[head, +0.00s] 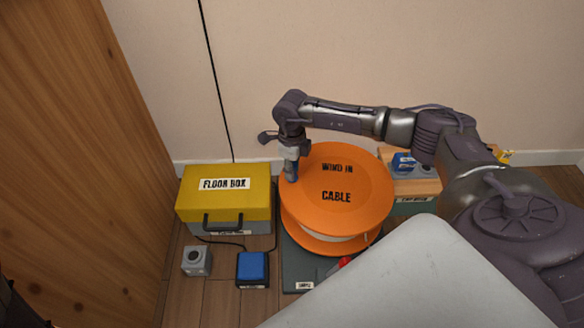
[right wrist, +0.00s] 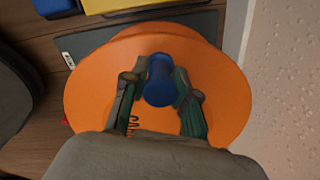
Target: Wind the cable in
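The orange cable reel (head: 350,205), lettered "WIND IN CABLE", stands on a dark base plate on the floor. A pale band shows between its two discs. A blue crank knob (right wrist: 159,80) rises from the reel's top disc near its edge. My right gripper (head: 291,172) reaches down onto the left part of this disc. In the right wrist view its two fingers (right wrist: 160,82) sit on either side of the blue knob, their tips against it. In the head view the gripper hides the knob. My left gripper is not in view.
A yellow and grey floor box (head: 225,190) stands left of the reel. A grey block (head: 196,261) and a blue block (head: 252,268) lie in front of it. A wooden shelf (head: 420,187) is behind right. A thin black line runs down the wall (head: 260,70).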

